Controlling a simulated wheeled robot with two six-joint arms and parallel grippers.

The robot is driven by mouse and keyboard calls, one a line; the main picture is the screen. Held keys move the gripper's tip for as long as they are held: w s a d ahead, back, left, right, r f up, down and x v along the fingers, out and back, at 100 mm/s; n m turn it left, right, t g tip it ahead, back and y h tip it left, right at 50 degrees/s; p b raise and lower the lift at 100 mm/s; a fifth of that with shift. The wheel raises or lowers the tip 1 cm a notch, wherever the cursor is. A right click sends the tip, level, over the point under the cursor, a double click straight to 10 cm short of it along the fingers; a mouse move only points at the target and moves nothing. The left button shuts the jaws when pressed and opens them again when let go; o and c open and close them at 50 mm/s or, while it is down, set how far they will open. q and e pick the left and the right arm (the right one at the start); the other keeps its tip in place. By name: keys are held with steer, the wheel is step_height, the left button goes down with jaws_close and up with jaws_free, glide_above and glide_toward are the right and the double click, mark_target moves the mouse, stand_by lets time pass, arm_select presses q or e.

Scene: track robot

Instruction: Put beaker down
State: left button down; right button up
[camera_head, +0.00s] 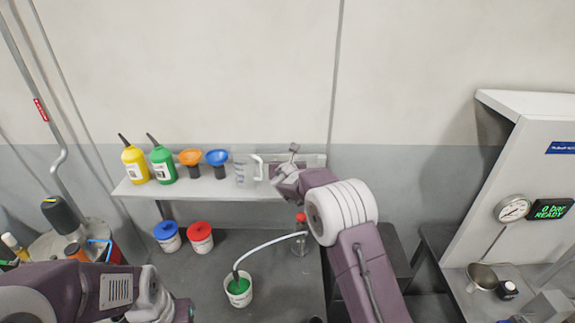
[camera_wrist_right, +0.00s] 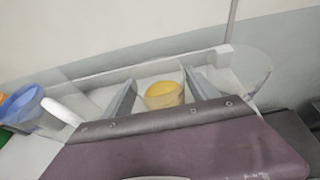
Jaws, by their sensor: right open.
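My right gripper (camera_head: 290,165) is at the right part of the wall shelf, and in the head view its fingers are mostly hidden by my wrist. In the right wrist view the two grey fingers (camera_wrist_right: 163,92) are apart. Between them shows a small clear vessel with yellow contents (camera_wrist_right: 163,95), seemingly the beaker; contact with the fingers cannot be made out. A wide clear outline (camera_wrist_right: 252,72) shows right of the fingers. A clear jug with a white handle (camera_head: 243,170) stands on the shelf left of my gripper. My left arm shows at the lower left, its fingers out of frame.
The shelf (camera_head: 215,190) also holds a blue funnel (camera_head: 217,160), an orange funnel (camera_head: 190,160), a green bottle (camera_head: 162,163) and a yellow bottle (camera_head: 135,163). Below are lidded tubs and a white bucket (camera_head: 239,292) with green contents. A gauge panel (camera_head: 513,208) stands right.

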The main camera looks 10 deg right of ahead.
steer(key=shift+s+a+r+b, duration=0.1)
steer(key=shift+s+b, duration=0.1)
steer(key=shift+b, duration=0.15)
steer(key=b+v, duration=0.3)
steer(key=v, duration=0.8)
steer(key=shift+s+r+b, duration=0.15)
steer(key=shift+s+b, duration=0.05)
steer(key=shift+b, duration=0.1)
steer(key=s+d+f+m+g+h, duration=0.1)
steer(key=s+d+f+m+g, duration=0.3)
steer(key=s+f+m, duration=0.4)
steer(key=s+d+f+m+g, duration=0.4)
steer(key=s+d+f+m, duration=0.15)
steer(key=s+m, duration=0.3)
steer(key=s+a+f+m+g+y, duration=0.2)
steer(key=s+f+m, duration=0.1)
steer(key=s+m, duration=0.5)
steer(key=s+a+f+m+g+y, duration=0.1)
steer(key=s+a+f+m+g, duration=0.1)
steer(key=s+m, duration=0.6)
steer(key=shift+s+a+f+m+y, duration=0.2)
steer(key=shift+a+f+m+y, duration=0.25)
steer(key=shift+f+m, duration=0.45)
